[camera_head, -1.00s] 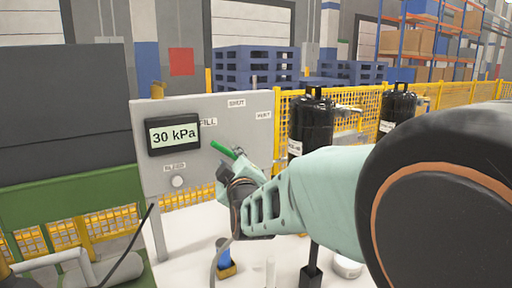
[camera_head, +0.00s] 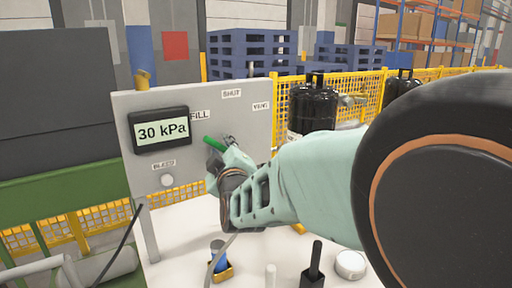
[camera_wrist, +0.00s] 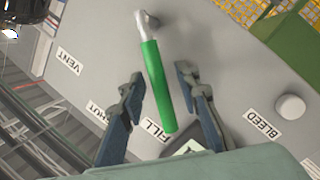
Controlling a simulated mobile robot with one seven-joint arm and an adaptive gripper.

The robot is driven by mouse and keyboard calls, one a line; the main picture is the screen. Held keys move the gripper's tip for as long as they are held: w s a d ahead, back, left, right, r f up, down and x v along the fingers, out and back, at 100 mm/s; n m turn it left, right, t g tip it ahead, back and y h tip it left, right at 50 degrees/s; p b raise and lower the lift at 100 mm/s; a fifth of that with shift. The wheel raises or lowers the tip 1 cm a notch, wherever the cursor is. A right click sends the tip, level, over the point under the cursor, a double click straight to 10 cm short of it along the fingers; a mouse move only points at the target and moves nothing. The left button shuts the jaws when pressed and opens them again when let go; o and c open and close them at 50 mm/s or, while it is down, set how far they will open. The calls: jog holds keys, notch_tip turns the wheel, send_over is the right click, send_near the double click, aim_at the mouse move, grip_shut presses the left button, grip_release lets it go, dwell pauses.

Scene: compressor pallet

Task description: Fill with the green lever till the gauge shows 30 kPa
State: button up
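The gauge (camera_head: 159,130) on the grey panel (camera_head: 240,110) reads 30 kPa. The green lever (camera_head: 214,143) points up and left toward the FILL label in the head view. In the wrist view the lever (camera_wrist: 156,85) runs from its metal pivot, with its free end at the FILL label (camera_wrist: 155,130). My gripper (camera_wrist: 161,85) is open, with one finger on each side of the lever and a gap showing on both sides. In the head view my gripper (camera_head: 220,160) is at the lever and partly hides it.
The panel also bears SHUT (camera_head: 232,93), VENT (camera_head: 261,106) and BLEED labels, with a round white BLEED knob (camera_head: 167,180). Black tanks (camera_head: 313,105) stand behind to the right. A white table (camera_head: 190,225) below holds a blue item (camera_head: 218,255) and several small parts.

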grip_shut()
